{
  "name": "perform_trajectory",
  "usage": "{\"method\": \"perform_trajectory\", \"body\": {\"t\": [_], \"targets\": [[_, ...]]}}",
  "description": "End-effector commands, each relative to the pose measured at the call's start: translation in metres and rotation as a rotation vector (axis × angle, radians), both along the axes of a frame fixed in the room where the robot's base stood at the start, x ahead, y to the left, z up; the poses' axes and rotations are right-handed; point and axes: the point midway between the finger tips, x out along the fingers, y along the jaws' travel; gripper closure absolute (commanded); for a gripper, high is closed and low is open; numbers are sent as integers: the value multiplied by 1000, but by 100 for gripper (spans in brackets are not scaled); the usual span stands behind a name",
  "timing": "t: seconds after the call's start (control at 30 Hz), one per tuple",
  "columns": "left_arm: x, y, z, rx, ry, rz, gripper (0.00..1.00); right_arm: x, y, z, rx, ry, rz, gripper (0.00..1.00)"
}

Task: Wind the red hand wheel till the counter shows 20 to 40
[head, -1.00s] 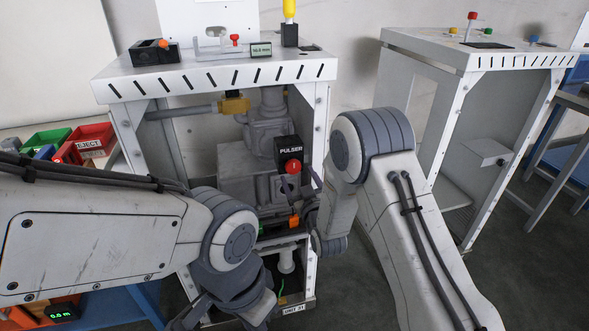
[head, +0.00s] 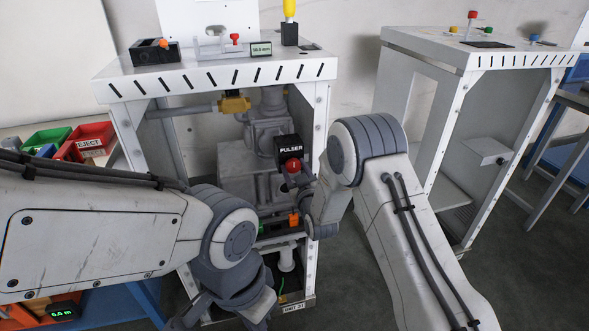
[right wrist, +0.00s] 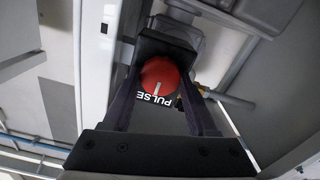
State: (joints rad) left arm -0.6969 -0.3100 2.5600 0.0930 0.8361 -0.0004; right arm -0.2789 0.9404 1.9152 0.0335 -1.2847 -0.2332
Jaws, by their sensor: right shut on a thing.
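In the right wrist view, the wheel (right wrist: 159,77) shows a pale line mark, with a finger on either side. My right gripper (head: 296,182) is shut on it. My left gripper (head: 222,312) hangs low at the bottom of the head view, away from the wheel; its jaw opening is unclear. A small display (head: 261,49) sits on the cabinet top, and a green-lit one (head: 63,312) is at lower left. I cannot tell which is the counter.
The near cabinet (head: 215,78) holds grey pump parts (head: 250,180), a yellow fitting (head: 234,104) and an orange part (head: 294,219) below the wheel. A second cabinet (head: 452,60) stands at the right. Coloured bins (head: 88,137) are at the left.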

Motion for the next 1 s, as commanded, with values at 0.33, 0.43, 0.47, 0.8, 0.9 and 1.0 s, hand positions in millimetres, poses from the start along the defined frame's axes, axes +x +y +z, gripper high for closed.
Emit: {"method": "perform_trajectory", "body": {"t": [0.33, 0.43, 0.47, 0.8, 0.9, 1.0], "targets": [[0, 0, -11, 0, 0, 0, 100, 0, 0, -1, 96, 23, 1, 97], [0, 0, -17, 0, 0, 0, 100, 0, 0, -2, 163, 38, 2, 97], [0, 0, -19, 0, 0, 0, 100, 0, 0, -2, 187, 44, 2, 97], [0, 0, -45, 0, 0, 0, 100, 0, -1, -2, 493, 120, 2, 97], [0, 0, -53, 0, 0, 0, 100, 0, -1, -3, 585, 143, 2, 97], [0, 0, -60, 0, 0, 0, 100, 0, -1, -3, 677, 168, 1, 97]]}}
